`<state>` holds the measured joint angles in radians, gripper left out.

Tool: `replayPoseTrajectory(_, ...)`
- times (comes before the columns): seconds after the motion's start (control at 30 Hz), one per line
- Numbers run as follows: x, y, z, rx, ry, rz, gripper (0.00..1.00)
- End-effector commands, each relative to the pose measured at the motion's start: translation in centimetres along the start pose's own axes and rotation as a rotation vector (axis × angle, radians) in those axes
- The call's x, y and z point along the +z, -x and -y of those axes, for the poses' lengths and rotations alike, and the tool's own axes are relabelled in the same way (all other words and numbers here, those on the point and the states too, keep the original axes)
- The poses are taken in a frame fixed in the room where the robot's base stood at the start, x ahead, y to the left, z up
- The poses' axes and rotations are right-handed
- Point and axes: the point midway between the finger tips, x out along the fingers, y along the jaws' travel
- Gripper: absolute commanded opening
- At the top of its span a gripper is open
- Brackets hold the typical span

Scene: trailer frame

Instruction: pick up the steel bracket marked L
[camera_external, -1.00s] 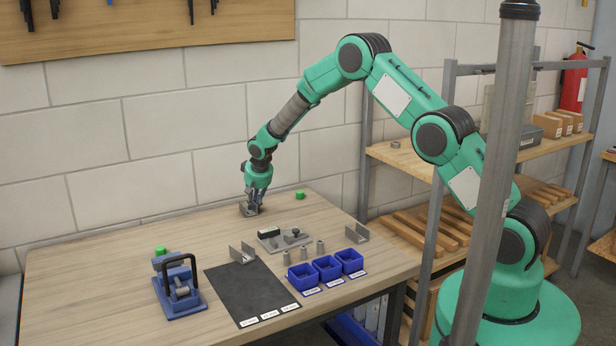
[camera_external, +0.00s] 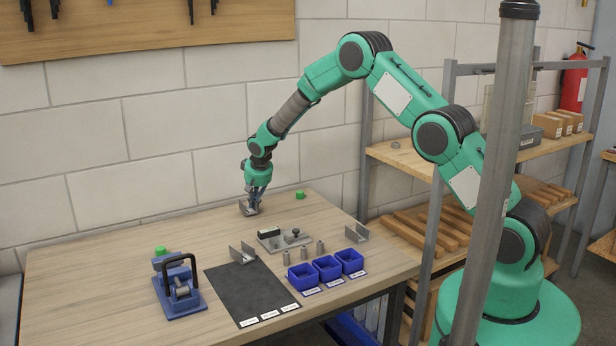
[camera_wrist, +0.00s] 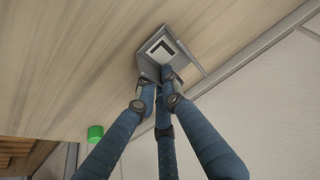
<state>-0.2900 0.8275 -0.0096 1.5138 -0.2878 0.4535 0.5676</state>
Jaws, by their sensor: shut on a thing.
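The grey steel bracket (camera_external: 246,210) is at the back of the wooden table. In the wrist view the bracket (camera_wrist: 188,68) shows a white label with a dark, L-like mark. My gripper (camera_external: 255,201) comes down from above, and in the wrist view its blue fingers (camera_wrist: 163,86) are shut on the bracket's edge. I cannot tell whether the bracket still touches the table. Two similar brackets stand apart: one (camera_external: 242,254) at the black mat's back edge, one (camera_external: 357,233) at the table's right. I cannot read marks on these.
A green piece (camera_external: 300,195) lies right of my gripper. A grey fixture plate (camera_external: 270,241), several metal cylinders (camera_external: 304,252) and blue bins (camera_external: 327,268) stand in front. A blue clamp (camera_external: 180,290) is at front left, beside the black mat (camera_external: 245,290). The table's back left is clear.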

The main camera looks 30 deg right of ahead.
Motion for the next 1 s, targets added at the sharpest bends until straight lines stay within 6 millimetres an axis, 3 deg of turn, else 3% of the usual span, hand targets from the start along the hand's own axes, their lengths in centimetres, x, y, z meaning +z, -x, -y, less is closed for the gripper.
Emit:
replayPoseTrajectory(0.6,-3.4,7.8,0.0,-0.001,-0.001,-0.003,0.0)
replayPoseTrajectory(1.0,-3.6,8.6,0.0,-0.001,-0.001,-0.002,0.0)
